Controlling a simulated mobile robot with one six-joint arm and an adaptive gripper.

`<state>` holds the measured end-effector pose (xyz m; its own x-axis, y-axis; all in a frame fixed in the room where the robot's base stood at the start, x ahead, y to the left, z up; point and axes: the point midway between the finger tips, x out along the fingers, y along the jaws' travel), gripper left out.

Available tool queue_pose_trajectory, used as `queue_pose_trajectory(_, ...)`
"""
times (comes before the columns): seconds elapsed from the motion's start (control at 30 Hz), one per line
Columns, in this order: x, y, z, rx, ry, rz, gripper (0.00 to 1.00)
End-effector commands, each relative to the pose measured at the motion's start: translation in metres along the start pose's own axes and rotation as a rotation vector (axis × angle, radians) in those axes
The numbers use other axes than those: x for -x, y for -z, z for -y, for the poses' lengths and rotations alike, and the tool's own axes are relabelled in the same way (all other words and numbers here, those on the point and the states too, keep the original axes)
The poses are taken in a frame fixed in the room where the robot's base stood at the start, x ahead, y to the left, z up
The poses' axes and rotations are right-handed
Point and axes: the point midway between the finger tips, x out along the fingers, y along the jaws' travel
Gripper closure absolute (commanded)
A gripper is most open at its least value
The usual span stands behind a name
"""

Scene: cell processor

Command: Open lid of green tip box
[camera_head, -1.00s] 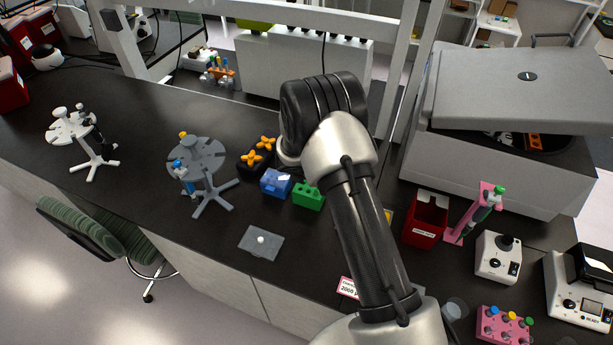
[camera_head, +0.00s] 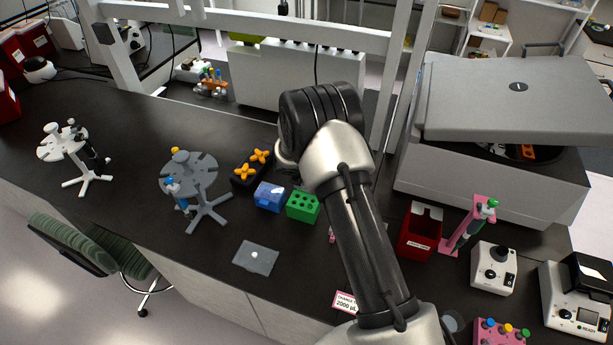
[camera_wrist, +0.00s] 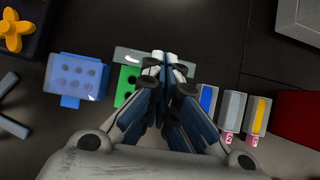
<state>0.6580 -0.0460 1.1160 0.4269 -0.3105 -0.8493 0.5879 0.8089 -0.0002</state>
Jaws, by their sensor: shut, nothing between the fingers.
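The green tip box (camera_head: 303,207) stands on the dark bench beside the blue tip box (camera_head: 270,197), with dark holes showing in its top. In the wrist view the green tip box (camera_wrist: 124,85) is partly hidden by my gripper (camera_wrist: 167,62). A pale grey strip (camera_wrist: 130,56) runs along its upper edge; it looks like the lid tipped up and seen edge-on. My gripper is shut and empty, its fingertips over or against this strip; contact is unclear. The blue tip box (camera_wrist: 77,77) has a clear cover over its holes. My gripper is hidden behind my arm in the head view.
A black rack with orange knobs (camera_head: 251,168) and a grey pipette stand (camera_head: 195,180) are to the left. A flat grey plate (camera_head: 256,258) lies in front. Slim boxes with blue and yellow strips (camera_wrist: 232,108) stand right of my gripper. A red bin (camera_head: 420,232) is further right.

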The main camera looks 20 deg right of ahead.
Motion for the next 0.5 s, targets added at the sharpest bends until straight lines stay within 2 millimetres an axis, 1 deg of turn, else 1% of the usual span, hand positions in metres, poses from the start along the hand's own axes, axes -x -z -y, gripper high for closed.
queue_pose_trajectory(0.27, 0.002, -0.001, 0.0, 0.0, 0.0, 0.0, 1.0)
queue_pose_trajectory(0.5, 0.011, -0.007, 0.0, -0.001, 0.0, 0.001, 1.0)
